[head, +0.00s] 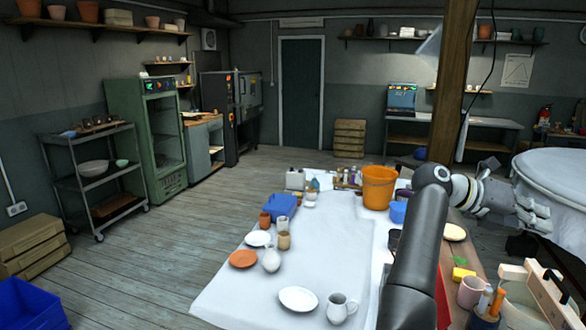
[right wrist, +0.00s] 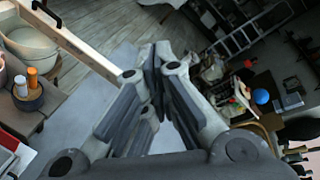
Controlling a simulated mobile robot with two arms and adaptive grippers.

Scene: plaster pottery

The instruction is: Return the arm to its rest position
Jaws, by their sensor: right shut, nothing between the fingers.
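My right arm (head: 415,255) rises from the bottom of the head view, bends at the top, and reaches out to the right. My right gripper (head: 535,217) is at the end of it, in the air in front of the large white round tub (head: 555,175). The right wrist view shows its fingers (right wrist: 160,58) closed together with nothing between them. My left arm and left gripper are in no view.
The table (head: 225,298) carries an orange bucket (head: 379,187), plates, cups and a white pitcher (head: 341,308). A wooden-handled carrier (head: 548,295) and a pink mug (head: 471,292) stand at the lower right. A wooden post (head: 452,80) rises behind my arm.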

